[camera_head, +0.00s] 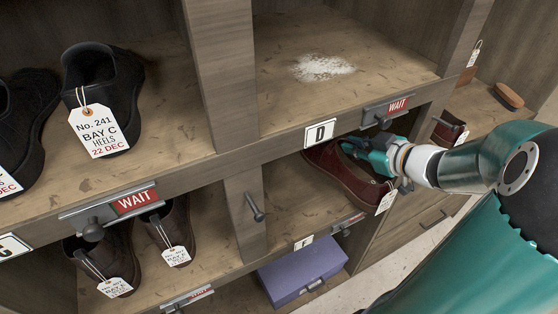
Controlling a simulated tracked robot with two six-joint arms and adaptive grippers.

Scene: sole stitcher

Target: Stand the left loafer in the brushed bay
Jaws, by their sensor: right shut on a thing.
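A dark red loafer (348,184) with a white tag (387,198) is at the opening of the lower right bay, under the shelf labelled D. My right gripper (366,154) is shut on it near its heel end; its fingertips are partly hidden. I cannot tell whether the sole touches the bay floor. Another dark red shoe (446,128) with a tag is partly seen at the right. Bay D (380,65) holds no shoes and has a patch of white powder (322,67) on its floor. The lower right bay floor (290,205) shows no powder. My left gripper is out of view.
Black shoes (108,80) stand in the upper left bay, brown shoes (170,225) in the lower left bay. A post (245,210) with a peg divides the lower bays. A purple box (300,270) is below. A brush (508,95) lies at the right.

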